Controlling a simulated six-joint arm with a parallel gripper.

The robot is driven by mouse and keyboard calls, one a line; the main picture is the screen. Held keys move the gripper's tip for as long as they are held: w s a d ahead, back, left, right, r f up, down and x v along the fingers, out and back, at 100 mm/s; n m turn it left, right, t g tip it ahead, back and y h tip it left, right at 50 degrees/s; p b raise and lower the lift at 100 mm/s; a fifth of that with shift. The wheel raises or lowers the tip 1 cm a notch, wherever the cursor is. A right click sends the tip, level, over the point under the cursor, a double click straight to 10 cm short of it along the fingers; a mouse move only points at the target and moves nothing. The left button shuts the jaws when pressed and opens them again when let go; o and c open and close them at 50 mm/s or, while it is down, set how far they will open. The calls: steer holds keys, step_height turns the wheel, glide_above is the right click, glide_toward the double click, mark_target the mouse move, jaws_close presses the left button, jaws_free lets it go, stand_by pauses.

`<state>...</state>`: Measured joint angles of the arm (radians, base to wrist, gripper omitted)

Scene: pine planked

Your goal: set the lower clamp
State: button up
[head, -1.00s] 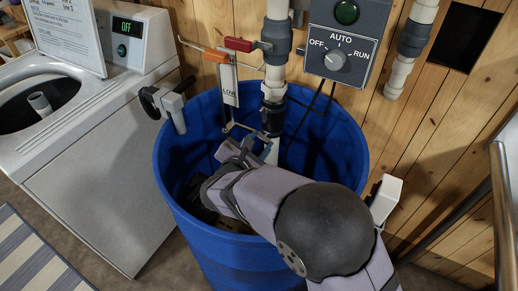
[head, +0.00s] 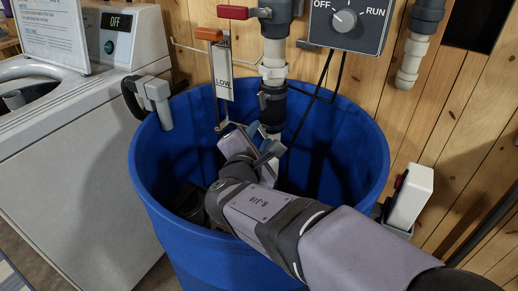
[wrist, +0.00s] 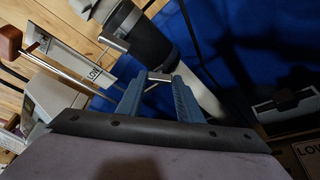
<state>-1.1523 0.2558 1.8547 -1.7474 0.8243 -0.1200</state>
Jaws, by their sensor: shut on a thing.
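The blue fingers of my gripper (head: 267,147) are inside the barrel, low beside the pipe. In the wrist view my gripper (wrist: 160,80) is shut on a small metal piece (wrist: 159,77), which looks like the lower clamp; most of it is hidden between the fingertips. A plate marked LOW (head: 222,82) hangs on a thin rod above and to the left of the gripper; the plate also shows in the wrist view (wrist: 75,58). The pipe's black coupling (head: 271,102) is just above the fingers, with the white pipe (wrist: 205,100) beside them.
The blue barrel (head: 160,170) surrounds the gripper. A grey bracket (head: 157,98) hooks over its left rim. Red (head: 232,12) and orange (head: 208,33) handles stick out above. Black cables (head: 318,85) run down behind the gripper. A control box (head: 350,25) is on the wall.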

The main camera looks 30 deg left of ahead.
steer(key=shift+b, duration=0.35)
steer(key=o, duration=1.1)
steer(key=shift+s, duration=0.1)
steer(key=shift+v, duration=3.6)
steer(key=shift+d+f, duration=0.1)
